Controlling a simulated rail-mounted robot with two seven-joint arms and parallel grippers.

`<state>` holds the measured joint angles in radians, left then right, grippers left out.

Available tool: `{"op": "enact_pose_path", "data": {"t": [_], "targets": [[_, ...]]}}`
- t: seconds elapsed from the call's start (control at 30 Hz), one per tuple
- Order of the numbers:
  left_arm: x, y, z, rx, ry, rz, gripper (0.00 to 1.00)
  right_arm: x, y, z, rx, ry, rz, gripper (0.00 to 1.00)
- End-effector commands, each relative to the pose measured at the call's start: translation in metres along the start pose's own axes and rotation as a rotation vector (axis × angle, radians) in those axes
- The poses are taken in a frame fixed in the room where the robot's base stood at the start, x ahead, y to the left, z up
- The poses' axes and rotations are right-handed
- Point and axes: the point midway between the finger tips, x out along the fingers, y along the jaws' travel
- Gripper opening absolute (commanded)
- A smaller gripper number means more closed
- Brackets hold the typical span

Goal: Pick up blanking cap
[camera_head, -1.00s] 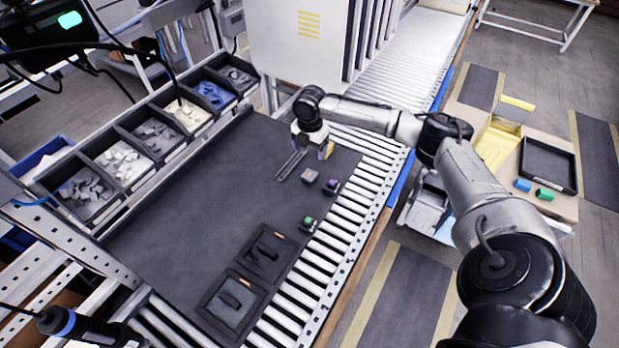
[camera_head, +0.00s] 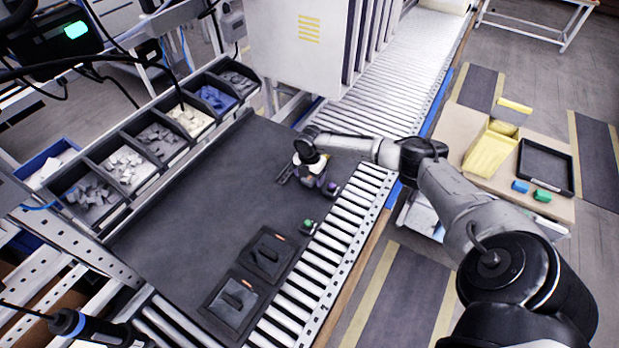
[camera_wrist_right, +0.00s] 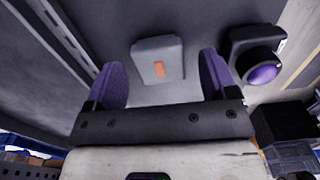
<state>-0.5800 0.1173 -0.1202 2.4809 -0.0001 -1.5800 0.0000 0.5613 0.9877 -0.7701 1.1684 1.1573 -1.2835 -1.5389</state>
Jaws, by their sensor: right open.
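A small grey block with an orange mark, which looks like the blanking cap (camera_wrist_right: 148,60), lies on the dark mat in the right wrist view. My right gripper (camera_wrist_right: 162,66) is open, with one purple-padded finger towards each side of the block. I cannot tell how far the fingertips are above it, and no contact shows. In the head view my right gripper (camera_head: 313,183) is over the mat's far right part and hides the block. My left gripper is not in view.
A black block with a purple knob (camera_wrist_right: 262,72) stands close right of the fingers. A slotted metal bar (camera_wrist_right: 68,38) lies left. A green-topped block (camera_head: 308,225) and two black trays (camera_head: 250,238) are nearer on the mat. Parts bins (camera_head: 118,145) line the left; rollers (camera_head: 345,225) run right.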

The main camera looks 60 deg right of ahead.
Motion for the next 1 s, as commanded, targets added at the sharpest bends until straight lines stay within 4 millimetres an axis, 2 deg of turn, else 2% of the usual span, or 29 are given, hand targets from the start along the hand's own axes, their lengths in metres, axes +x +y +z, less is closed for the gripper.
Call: {"op": "enact_pose_path", "data": {"t": [0.13, 0.4, 1.0], "targets": [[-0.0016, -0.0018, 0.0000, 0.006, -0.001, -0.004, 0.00, 0.0101, -0.0005, 0.0002, 0.000, 0.000, -0.001, 0.79], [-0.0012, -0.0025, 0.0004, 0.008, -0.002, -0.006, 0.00, 0.0120, -0.0004, 0.0002, 0.000, 0.000, 0.000, 0.79], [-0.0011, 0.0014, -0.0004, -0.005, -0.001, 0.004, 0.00, 0.0115, -0.0003, 0.0002, 0.000, -0.001, 0.000, 0.21]]}}
